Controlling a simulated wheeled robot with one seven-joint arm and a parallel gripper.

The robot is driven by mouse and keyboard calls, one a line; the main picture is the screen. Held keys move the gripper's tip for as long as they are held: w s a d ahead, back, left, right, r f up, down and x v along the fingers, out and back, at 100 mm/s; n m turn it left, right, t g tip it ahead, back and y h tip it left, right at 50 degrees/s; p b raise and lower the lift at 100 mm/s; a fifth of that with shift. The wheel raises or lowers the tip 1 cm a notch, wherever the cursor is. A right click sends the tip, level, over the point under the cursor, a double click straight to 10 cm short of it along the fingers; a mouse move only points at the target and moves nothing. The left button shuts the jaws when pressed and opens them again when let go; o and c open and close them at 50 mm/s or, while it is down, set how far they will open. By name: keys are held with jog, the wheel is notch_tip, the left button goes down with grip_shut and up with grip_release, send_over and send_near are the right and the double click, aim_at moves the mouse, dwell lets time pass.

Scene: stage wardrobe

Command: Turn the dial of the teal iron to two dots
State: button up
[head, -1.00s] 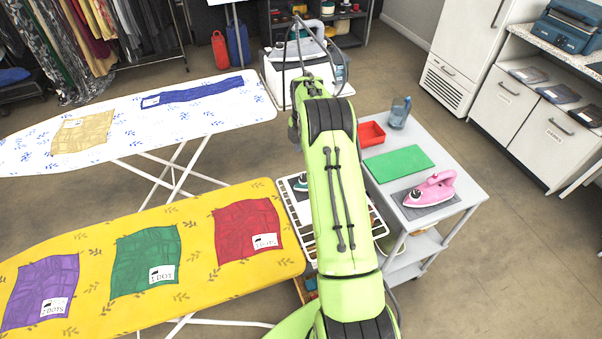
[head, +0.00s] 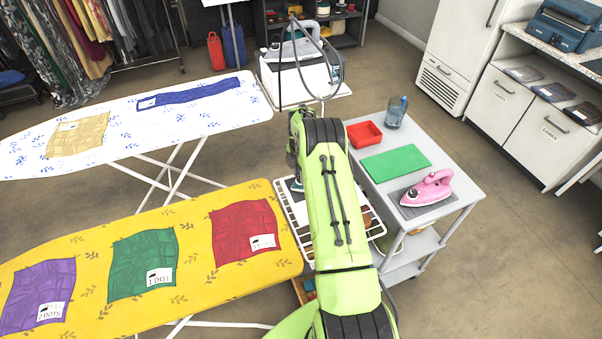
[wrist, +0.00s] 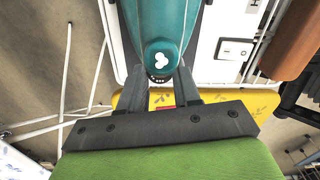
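The teal iron (wrist: 160,25) fills the top middle of the wrist view. Its rounded end carries a white three-lobed mark (wrist: 157,62), with a row of small pale dots at the tip below it. I cannot make out a dial pointer or its setting. My gripper (wrist: 161,80) has its two dark fingers apart, one on each side of this rounded end; whether they touch it is unclear. In the head view a small teal part of the iron (head: 297,185) shows on the white rack, left of my green arm, which hides the rest and my gripper.
The yellow ironing board (head: 90,240) with purple, green and red cloths is left of my arm. A grey cart (head: 455,195) with a pink iron (head: 428,190), green mat and red tray (head: 364,134) is right. A steam station (head: 300,75) stands behind.

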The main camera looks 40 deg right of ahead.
jog(key=c, duration=0.3)
jog(key=shift+c, duration=0.3)
jog(key=m+b, duration=0.3)
jog(key=m, duration=0.1)
jog(key=shift+m, duration=0.3)
jog(key=m+b, duration=0.1)
jog(key=m, duration=0.3)
jog(key=shift+m, duration=0.4)
jog(key=shift+b, duration=0.3)
jog(key=o, duration=1.1)
